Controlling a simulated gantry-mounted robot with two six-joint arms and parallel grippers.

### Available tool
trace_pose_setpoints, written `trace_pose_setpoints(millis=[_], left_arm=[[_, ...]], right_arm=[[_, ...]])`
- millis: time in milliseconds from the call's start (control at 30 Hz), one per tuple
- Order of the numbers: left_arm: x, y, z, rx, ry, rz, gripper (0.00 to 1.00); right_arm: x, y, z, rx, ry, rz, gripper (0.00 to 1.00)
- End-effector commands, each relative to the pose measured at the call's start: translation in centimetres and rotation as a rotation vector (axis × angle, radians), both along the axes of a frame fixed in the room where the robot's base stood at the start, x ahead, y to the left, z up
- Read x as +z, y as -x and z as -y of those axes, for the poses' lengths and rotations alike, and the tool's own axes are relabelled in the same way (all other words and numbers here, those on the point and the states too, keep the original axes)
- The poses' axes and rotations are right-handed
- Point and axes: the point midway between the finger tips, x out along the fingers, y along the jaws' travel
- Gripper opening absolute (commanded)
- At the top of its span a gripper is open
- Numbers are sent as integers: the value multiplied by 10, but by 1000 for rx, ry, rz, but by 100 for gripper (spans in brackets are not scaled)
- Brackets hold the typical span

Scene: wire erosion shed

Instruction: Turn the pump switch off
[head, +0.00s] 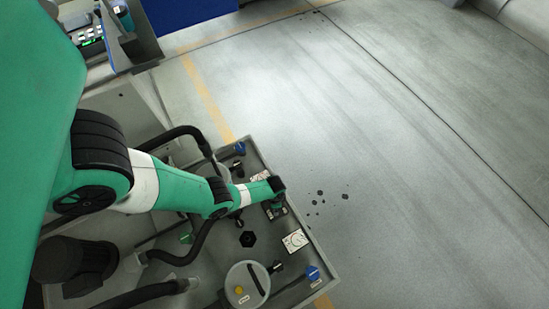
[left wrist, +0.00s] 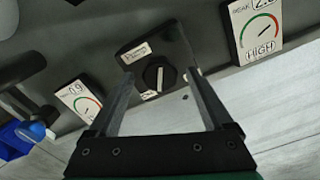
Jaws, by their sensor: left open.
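The pump switch is a round black knob (left wrist: 159,74) with a white pointer line, on a dark plate with a "Pump" label (left wrist: 136,53). The pointer runs nearly up and down in the left wrist view. A small label below the knob is too blurred to read surely. My left gripper (left wrist: 160,77) is open, with one finger on each side of the knob; I cannot tell whether they touch it. In the head view, the left gripper (head: 277,188) is at the machine's edge, mostly covering the switch plate (head: 276,212). My right gripper is not in view.
A gauge marked HIGH (left wrist: 260,32) is right of the switch and another gauge (left wrist: 80,103) left. The machine top (head: 222,247) carries a round lid (head: 246,284), a blue valve (head: 313,272), a blue knob (head: 239,148) and black hoses. Open floor (head: 400,180) lies right.

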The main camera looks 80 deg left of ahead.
Motion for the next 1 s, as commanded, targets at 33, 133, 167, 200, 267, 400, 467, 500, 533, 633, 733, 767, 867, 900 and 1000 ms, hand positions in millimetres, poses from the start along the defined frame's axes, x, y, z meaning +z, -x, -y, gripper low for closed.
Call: trace_pose_setpoints(millis=[33,133,167,200,267,400,467,500,533,633,733,767,867,900,1000], left_arm=[[8,0,0,0,0,0,84],[24,0,0,0,0,1,84],[30,0,0,0,0,1,84],[39,0,0,0,0,1,84],[52,0,0,0,0,1,84],[84,0,0,0,0,0,84],[95,0,0,0,0,0,84],[102,0,0,0,0,0,84],[106,0,0,-1,0,0,84],[113,0,0,-1,0,0,84],[114,0,0,-1,0,0,84],[114,0,0,-1,0,-1,84],[112,0,0,-1,0,0,84],[112,0,0,-1,0,0,84],[112,0,0,-1,0,0,84]], right_arm=[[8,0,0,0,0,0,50],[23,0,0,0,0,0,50],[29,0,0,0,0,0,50],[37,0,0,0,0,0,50],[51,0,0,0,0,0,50],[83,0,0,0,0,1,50],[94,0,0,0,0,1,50],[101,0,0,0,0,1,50],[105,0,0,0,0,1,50],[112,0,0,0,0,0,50],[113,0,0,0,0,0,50],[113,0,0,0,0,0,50],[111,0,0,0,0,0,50],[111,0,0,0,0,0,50],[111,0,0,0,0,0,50]])
